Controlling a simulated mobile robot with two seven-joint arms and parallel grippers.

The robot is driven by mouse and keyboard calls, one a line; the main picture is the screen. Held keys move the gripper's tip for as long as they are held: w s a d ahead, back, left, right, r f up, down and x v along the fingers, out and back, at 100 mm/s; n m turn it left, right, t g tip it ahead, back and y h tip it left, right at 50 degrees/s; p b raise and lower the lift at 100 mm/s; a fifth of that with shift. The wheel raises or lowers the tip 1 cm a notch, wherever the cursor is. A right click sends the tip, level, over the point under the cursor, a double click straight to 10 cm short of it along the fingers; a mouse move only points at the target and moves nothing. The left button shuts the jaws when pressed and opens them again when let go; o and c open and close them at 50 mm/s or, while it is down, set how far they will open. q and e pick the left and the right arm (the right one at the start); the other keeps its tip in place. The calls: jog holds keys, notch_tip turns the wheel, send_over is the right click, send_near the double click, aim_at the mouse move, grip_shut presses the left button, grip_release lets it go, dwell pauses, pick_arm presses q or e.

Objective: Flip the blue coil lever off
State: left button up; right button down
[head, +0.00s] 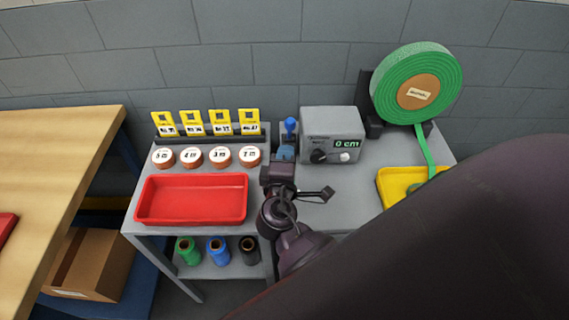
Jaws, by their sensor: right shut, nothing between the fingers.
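The blue coil lever (290,126) stands upright with its rounded knob at the top, on the grey bench just left of the grey control box (318,118). My right gripper (284,158) is directly in front of the lever, below the knob in the picture. Its fingers are shut and empty. A bluish patch shows at the fingertips; I cannot tell if it is part of the lever or its mount. The lever's base is hidden behind the gripper, and contact cannot be told. My left gripper is not in view.
The box display reads 0 cm. A green coil (386,88) stands back right, its strip hanging to a yellow tray (386,190). A red tray (148,205), several round labelled pieces and yellow tags sit left. Spools are on the lower shelf. My right arm covers the lower right.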

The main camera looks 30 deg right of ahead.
aim_at(290, 125)
jog(key=p+x, duration=0.1)
jog(key=x, duration=0.6)
jog(key=shift+w+d, duration=0.25)
jog(key=shift+w, duration=0.15)
